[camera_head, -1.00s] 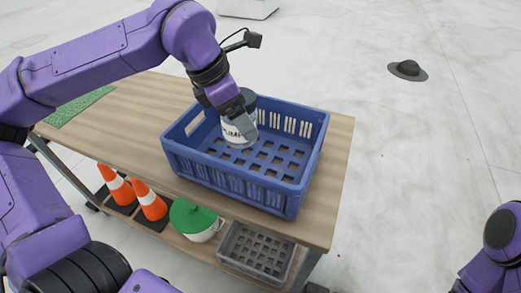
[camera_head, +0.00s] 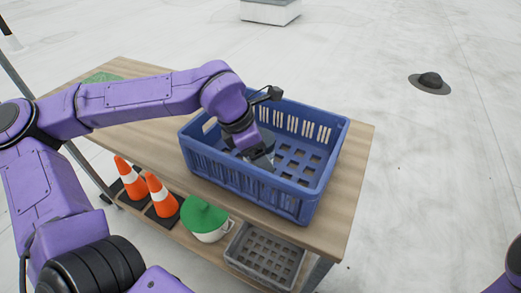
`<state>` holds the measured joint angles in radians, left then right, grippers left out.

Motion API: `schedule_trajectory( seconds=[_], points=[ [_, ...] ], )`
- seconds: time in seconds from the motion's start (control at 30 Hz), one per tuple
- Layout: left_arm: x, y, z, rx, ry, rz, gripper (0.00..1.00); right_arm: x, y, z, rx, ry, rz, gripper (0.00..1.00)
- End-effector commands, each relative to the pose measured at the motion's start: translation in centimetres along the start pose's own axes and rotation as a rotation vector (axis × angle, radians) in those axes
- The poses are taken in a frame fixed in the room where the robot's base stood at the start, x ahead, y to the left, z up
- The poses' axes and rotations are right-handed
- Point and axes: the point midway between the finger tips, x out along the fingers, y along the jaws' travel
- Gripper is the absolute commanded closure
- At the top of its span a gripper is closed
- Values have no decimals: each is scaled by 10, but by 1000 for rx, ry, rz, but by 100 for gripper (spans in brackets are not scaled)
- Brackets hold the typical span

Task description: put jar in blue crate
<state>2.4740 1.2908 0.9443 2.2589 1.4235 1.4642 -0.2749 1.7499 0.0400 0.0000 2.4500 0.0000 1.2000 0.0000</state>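The blue crate (camera_head: 229,179) stands on the wooden table top, open at the top with slotted walls. My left gripper (camera_head: 262,164) reaches down into the crate from above and appears shut on the jar. The jar (camera_head: 268,137) is inside the crate walls, mostly hidden behind the gripper and wrist; part of its dark grey-blue top shows. Whether the jar's base touches the crate floor cannot be told. Of my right arm only a purple part shows at the lower right edge; its gripper is out of view.
The table (camera_head: 345,190) has bare wood around the crate. On its lower shelf are two orange cones (camera_head: 161,196), a pot with a green lid (camera_head: 204,217) and a grey crate (camera_head: 265,256). A dark roof vent (camera_head: 430,81) stands on the floor at right.

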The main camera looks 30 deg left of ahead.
Motion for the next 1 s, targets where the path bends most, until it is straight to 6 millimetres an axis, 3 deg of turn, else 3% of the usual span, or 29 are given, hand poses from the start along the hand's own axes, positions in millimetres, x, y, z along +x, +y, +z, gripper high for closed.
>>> schedule_trajectory(
  seconds=[0.03, 0.07, 0.37, 0.8, 1.0],
  points=[
    [0, 0, 0, 0, 0, 0, 10, 0, 0, 0, 0, 0, 0, 1],
    [0, 0, 0, 0, 0, 0, 1, 0, 0, 0, 0, 0, 0, 1],
    [-6, 0, 2, 0, -2, 1, 0, -1, 0, -1, 0, 0, 0, 1],
    [-107, 1, 2, -1, -3, 3, 0, -11, 1, -5, 0, 0, 0, 1],
    [-123, 0, 1, -1, 0, 0, 0, -12, 1, -5, 0, 0, 0, 1]
  ],
)
